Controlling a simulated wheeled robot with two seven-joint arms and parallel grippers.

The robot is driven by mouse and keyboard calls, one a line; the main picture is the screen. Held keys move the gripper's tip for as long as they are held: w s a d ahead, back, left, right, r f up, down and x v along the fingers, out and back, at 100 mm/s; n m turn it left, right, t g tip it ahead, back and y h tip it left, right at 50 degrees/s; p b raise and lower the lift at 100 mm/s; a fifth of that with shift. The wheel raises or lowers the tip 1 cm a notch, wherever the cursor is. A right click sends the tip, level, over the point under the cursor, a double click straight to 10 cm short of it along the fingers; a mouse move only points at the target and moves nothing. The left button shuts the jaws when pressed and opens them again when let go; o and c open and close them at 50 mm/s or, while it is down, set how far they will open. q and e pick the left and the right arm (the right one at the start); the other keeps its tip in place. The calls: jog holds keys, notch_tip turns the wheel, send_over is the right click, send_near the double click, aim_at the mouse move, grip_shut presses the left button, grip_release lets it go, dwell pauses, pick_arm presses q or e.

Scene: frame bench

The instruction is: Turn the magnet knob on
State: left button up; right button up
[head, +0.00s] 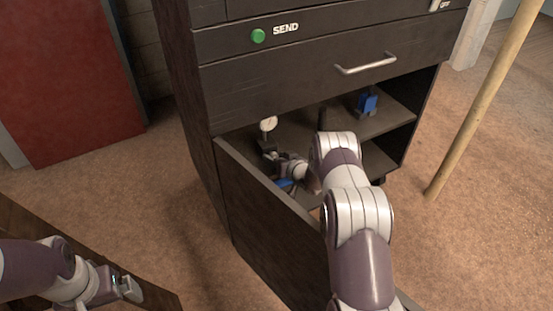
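A round white dial gauge (268,124) stands up at the left of the open compartment in the dark cabinet. My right arm reaches into this compartment, and my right gripper (268,155) is just below the dial, close to its stem. Whether it touches the stem or grips anything is unclear. A blue part (285,185) shows below my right wrist, partly covered. I cannot make out a magnet knob; my arm and the door hide much of that area. My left gripper (128,287) is at the lower left, away from the cabinet; its finger gap is unclear.
The cabinet door (265,220) hangs open in front of the compartment. A blue object (367,103) stands on the shelf (393,118) at the right. Above are a drawer handle (365,65) and a green button (258,36) marked SEND. A wooden pole (485,100) stands right.

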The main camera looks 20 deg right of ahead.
jog(key=p+v, duration=0.4)
jog(key=v, duration=0.8)
jog(key=shift+s, duration=0.3)
jog(key=w+f+n+b, duration=0.1)
jog(key=w+b, duration=0.1)
jog(key=w, duration=0.1)
jog(key=w+a+f+n+h+b, duration=0.1)
jog(key=w+f+b, duration=0.1)
jog(key=w+b, duration=0.1)
jog(key=w+a+f+n+h+b, duration=0.1)
jog(key=w+b, duration=0.2)
jog(key=w, duration=0.1)
jog(key=shift+w+a+f, duration=0.15)
jog(key=shift+w+f, duration=0.15)
jog(key=shift+w, duration=0.5)
